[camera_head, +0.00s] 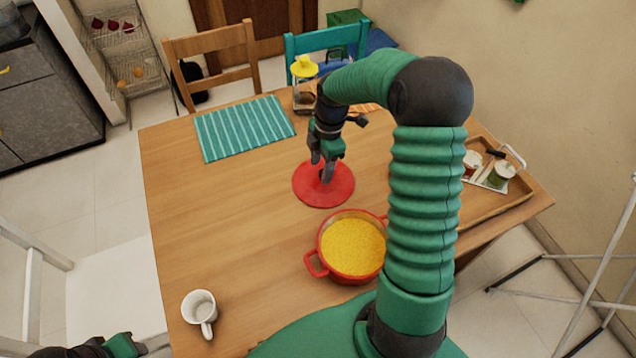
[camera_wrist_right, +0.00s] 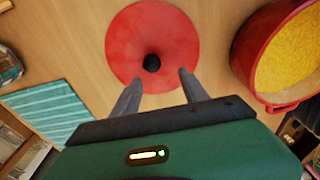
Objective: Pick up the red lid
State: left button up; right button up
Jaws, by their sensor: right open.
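The red lid (camera_head: 319,191) lies flat on the wooden table, just behind the red pot. In the right wrist view the lid (camera_wrist_right: 152,25) shows its round black knob at the centre. My right gripper (camera_head: 325,168) points down over the lid. In the right wrist view its two fingers (camera_wrist_right: 160,82) are apart, with the black knob just beyond the gap between the tips; I cannot tell the exact height. My left gripper (camera_head: 125,346) is only partly in view at the bottom left edge, away from the lid.
The red pot (camera_head: 314,262) with yellow contents stands close in front of the lid. A white mug (camera_head: 199,307) is at the front left, a striped teal mat (camera_head: 243,128) at the back left. A jar with a yellow top (camera_head: 304,68) stands behind, a wooden tray (camera_head: 501,213) at right.

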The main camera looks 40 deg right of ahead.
jog(key=f, duration=0.2)
jog(key=d+f, duration=0.1)
jog(key=d+f+b, duration=0.1)
jog(key=f, duration=0.1)
jog(key=shift+w+d+f, duration=0.1)
jog(key=shift+w+f, duration=0.2)
jog(key=shift+d+f, duration=0.1)
jog(key=shift+d, duration=0.1)
jog(key=shift+s, duration=0.1)
jog(key=shift+a+r, duration=0.2)
jog(key=shift+a, duration=0.15)
jog(key=shift+c, duration=0.9)
jog(key=shift+a+r, duration=0.1)
jog(key=shift+a, duration=0.35)
jog(key=c, duration=0.5)
jog(key=shift+c, duration=1.1)
jog(key=shift+d, duration=0.1)
jog(key=shift+c, duration=1.1)
pick_arm(q)
jog(key=shift+d+f, duration=0.15)
jog(key=shift+d, duration=0.4)
jog(key=shift+d+f, duration=0.15)
jog(key=shift+d, duration=0.35)
pick_arm(e)
jog(key=shift+d, duration=0.3)
grip_shut()
